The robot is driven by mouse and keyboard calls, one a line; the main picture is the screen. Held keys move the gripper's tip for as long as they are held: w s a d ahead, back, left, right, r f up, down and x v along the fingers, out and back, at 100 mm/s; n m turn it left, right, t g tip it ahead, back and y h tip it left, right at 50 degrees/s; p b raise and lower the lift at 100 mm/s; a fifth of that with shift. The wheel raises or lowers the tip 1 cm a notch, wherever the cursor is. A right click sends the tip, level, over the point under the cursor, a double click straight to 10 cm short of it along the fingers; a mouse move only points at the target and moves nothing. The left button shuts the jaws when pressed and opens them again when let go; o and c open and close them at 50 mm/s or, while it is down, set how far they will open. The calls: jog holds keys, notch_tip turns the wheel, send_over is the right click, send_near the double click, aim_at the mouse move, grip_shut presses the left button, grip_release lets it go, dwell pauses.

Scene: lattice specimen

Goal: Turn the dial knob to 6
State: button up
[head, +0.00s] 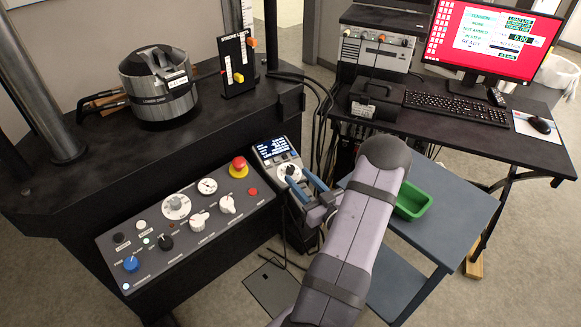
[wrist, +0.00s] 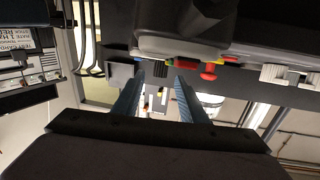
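Several dials and knobs could be the dial knob; I cannot tell which one the task means. The sloped control panel (head: 152,250) carries a silver dial (head: 176,207), a smaller round dial (head: 207,186), two white knobs (head: 199,222) (head: 227,205), a black knob (head: 165,242) and a blue knob (head: 131,263). A grey handset (head: 267,147) with a lit screen has a round dial (head: 287,171) below it. My gripper (head: 284,178) is close to this handset dial; contact is unclear. In the wrist view its blue fingers (wrist: 160,88) stand apart with nothing held. Numbers on the dials are too small to read.
A red emergency button (head: 238,166) sits on the panel's right end. A steel cylinder (head: 158,85) stands on the black machine bench behind. A blue side table with a green tray (head: 412,201) is to the right. A desk holds a monitor (head: 492,36) and keyboard (head: 456,107).

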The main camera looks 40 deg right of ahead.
aim_at(293, 171)
jog(key=shift+w+d+p, duration=0.2)
jog(key=shift+w+p, duration=0.1)
jog(key=shift+w, duration=1.15)
jog(key=shift+w+d+p, duration=0.2)
jog(key=shift+w+p, duration=0.05)
jog(key=shift+w, duration=1.15)
jog(key=shift+c, duration=0.4)
grip_shut()
